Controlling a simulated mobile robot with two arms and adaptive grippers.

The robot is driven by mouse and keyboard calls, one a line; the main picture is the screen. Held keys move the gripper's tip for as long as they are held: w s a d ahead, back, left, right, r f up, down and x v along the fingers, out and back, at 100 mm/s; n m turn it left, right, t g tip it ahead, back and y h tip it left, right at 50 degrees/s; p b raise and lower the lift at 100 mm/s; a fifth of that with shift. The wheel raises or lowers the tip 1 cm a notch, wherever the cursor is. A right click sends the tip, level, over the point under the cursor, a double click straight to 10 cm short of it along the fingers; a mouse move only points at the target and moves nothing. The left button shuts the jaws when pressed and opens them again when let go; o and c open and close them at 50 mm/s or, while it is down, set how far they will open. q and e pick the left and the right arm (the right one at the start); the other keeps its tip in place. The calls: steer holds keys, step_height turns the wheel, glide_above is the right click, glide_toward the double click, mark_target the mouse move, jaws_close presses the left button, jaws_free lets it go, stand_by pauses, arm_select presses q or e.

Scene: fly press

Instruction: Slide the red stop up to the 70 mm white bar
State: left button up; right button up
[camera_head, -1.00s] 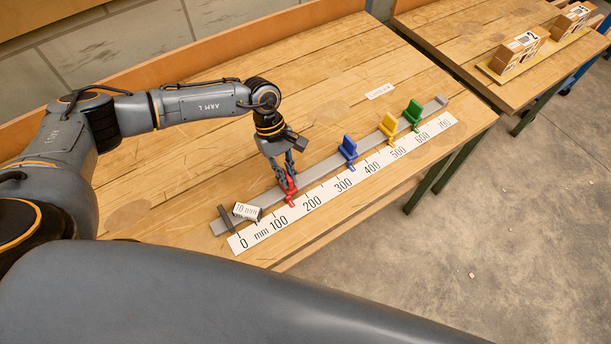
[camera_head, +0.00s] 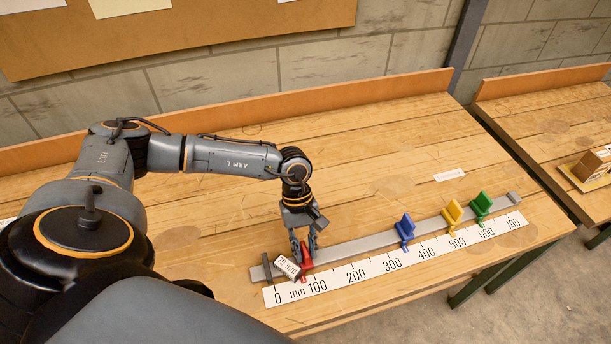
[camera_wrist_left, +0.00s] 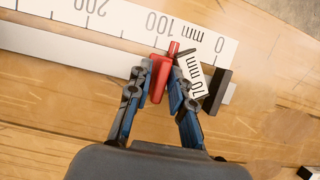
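The red stop (camera_head: 307,256) sits on the grey rail (camera_head: 350,245) near the scale's low end. The 70 mm white bar (camera_head: 288,267) lies slanted across the rail between the red stop and the dark end block (camera_head: 267,266). In the left wrist view, the bar (camera_wrist_left: 193,76) is askew, close beside the red stop (camera_wrist_left: 159,80) and the end block (camera_wrist_left: 217,92). Whether they touch along a face I cannot tell. My left gripper (camera_head: 304,257) has its fingers shut on the red stop, one on each side. My right gripper is out of view.
Blue (camera_head: 405,228), yellow (camera_head: 452,212) and green (camera_head: 481,205) stops stand farther right on the rail. A white scale (camera_head: 400,262) runs along its front. A small label (camera_head: 449,175) lies behind. The wooden bench behind the rail is mostly clear.

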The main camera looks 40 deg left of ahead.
arm_select(q)
steer(key=shift+o, duration=0.3)
steer(key=v, duration=1.2)
